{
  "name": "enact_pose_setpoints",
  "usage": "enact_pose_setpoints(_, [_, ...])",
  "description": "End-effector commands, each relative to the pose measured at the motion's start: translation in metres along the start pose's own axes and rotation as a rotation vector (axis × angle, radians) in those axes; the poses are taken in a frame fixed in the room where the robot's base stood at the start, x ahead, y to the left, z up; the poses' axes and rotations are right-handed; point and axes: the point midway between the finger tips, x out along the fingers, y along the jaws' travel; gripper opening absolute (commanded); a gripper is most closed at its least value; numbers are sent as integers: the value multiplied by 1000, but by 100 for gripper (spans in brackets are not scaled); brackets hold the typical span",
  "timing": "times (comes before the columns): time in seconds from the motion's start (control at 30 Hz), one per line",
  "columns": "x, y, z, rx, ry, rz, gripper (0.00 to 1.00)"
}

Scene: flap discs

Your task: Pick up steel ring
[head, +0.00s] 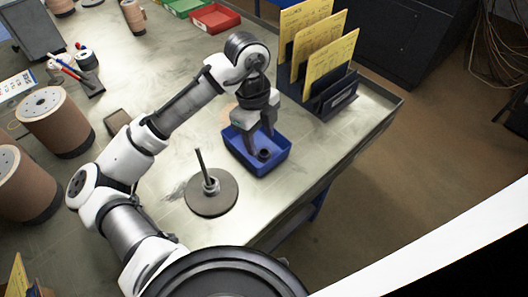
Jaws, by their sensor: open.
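My gripper (259,140) is open and points down into a blue bin (245,168) near the right side of the table. A small dark grey ring (264,154) lies in the bin just below the fingertips. It looks like the steel ring, and I cannot tell whether a finger touches it. The fingers hide part of the bin's inside. A round grey-brown disc (218,205) lies to the left of the bin with an upright metal rod (201,165) at its middle. A small metal collar (211,186) sits around the rod's foot.
A dark rack (335,100) with yellow cards stands behind the bin, close to my gripper. Brown cylinders (58,125) stand at the left. Red (215,18) and green (184,6) bins are at the back. The table's right edge is near the blue bin.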

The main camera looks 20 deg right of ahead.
Motion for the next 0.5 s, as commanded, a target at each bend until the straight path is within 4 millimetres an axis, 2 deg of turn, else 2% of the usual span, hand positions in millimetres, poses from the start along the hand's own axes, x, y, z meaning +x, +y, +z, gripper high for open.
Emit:
enact_pose_setpoints(0.3, [40,-3,-2,-1,2,2,52])
enact_pose_setpoints(0.5, [43,-4,-2,0,0,1,52])
